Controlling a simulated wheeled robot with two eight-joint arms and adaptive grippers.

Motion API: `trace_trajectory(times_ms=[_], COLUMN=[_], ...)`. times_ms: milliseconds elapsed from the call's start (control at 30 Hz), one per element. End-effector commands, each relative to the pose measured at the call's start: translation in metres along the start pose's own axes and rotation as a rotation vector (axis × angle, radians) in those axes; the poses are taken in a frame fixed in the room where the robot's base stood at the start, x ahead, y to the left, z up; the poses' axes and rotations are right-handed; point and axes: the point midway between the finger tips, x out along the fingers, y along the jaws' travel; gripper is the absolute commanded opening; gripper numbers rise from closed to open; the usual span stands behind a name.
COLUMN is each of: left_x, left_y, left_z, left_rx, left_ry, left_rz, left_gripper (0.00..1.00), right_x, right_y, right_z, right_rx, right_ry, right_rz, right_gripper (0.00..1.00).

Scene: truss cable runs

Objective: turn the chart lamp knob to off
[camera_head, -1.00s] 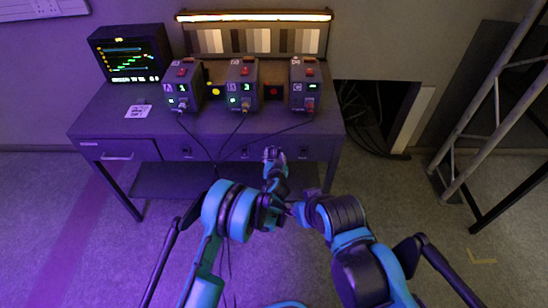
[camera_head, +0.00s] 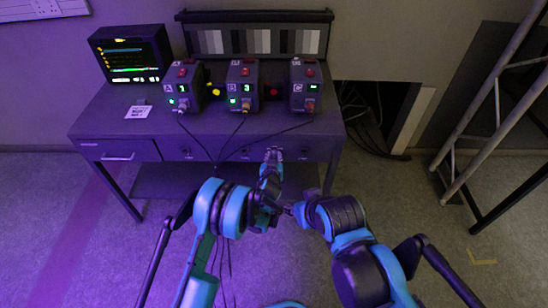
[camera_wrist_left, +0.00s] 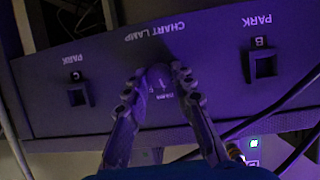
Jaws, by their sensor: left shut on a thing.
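The chart lamp knob (camera_wrist_left: 159,78) sits on the desk's front panel under upside-down CHART LAMP lettering in the left wrist view. My left gripper (camera_head: 273,154) is at the panel in the head view and hides the knob there. In the wrist view the fingers of my left gripper (camera_wrist_left: 157,84) are closed on both sides of the knob. Small lettering by the knob is too blurred to read. The chart lamp (camera_head: 255,16), a long bar above the grey-patch chart (camera_head: 258,42), is dark.
PARK sockets B (camera_wrist_left: 263,64) and C (camera_wrist_left: 77,95) flank the knob. Three boxes, A (camera_head: 182,88), B (camera_head: 242,88) and C (camera_head: 304,88), stand on the desk with cables hanging over its front. A monitor (camera_head: 130,60) stands left. A metal truss (camera_head: 490,110) stands right.

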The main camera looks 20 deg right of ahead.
Motion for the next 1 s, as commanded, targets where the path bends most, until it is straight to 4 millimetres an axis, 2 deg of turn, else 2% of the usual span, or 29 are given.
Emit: trace_trajectory(times_ms=[500,1000], left_x=[0.0006,0.0008], left_y=[-0.0044,-0.0050], left_z=[0.0012,0.0020], left_rx=[-0.401,-0.556], left_ry=[0.020,0.027], left_rz=[0.160,0.223], left_gripper=[0.00,0.00], right_x=[0.0000,0.0000], right_y=[0.0000,0.0000], right_z=[0.0000,0.0000], right_rx=[0.000,0.000], right_ry=[0.000,0.000], right_rz=[0.000,0.000], right_gripper=[0.40,0.40])
